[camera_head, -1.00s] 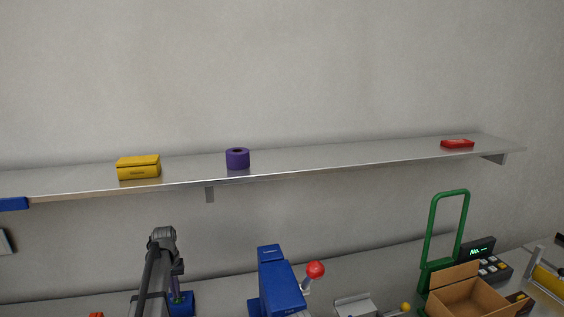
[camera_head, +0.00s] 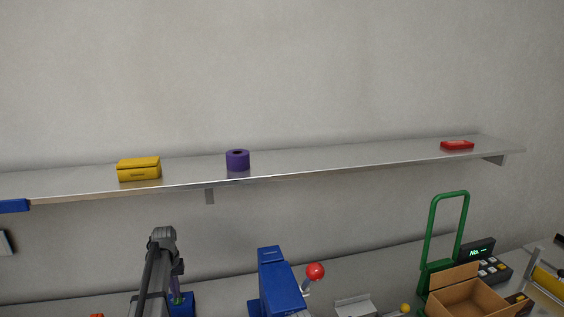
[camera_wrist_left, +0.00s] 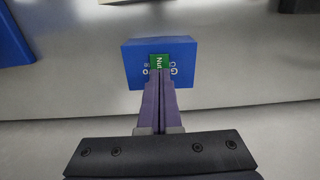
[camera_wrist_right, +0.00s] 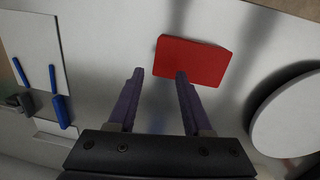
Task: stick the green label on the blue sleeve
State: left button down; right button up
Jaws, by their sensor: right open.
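The blue sleeve (camera_wrist_left: 186,60) lies on the grey worktop in the left wrist view, with white lettering on its upper face. It also shows low in the head view (camera_head: 187,300), partly behind my left arm. The green label (camera_wrist_left: 160,60) lies over the middle of that face, partly covered by the fingertips. My left gripper (camera_wrist_left: 159,75) is shut, with its tips at the label's near edge; I cannot tell whether they pinch it or only touch it. My right gripper (camera_wrist_right: 158,75) is open and empty, above a surface with a red flat block (camera_wrist_right: 192,61).
A blue machine with a red ball lever (camera_head: 315,271) stands right of my left arm. Further right are a cardboard box (camera_head: 468,298) and a green frame (camera_head: 430,235). A shelf (camera_head: 320,158) runs above. A white round object (camera_wrist_right: 290,118) lies right of my right gripper.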

pick_arm(q)
notch_tip(320, 180, up, 6)
jog(key=p, duration=0.5)
jog(key=shift+f, duration=0.1)
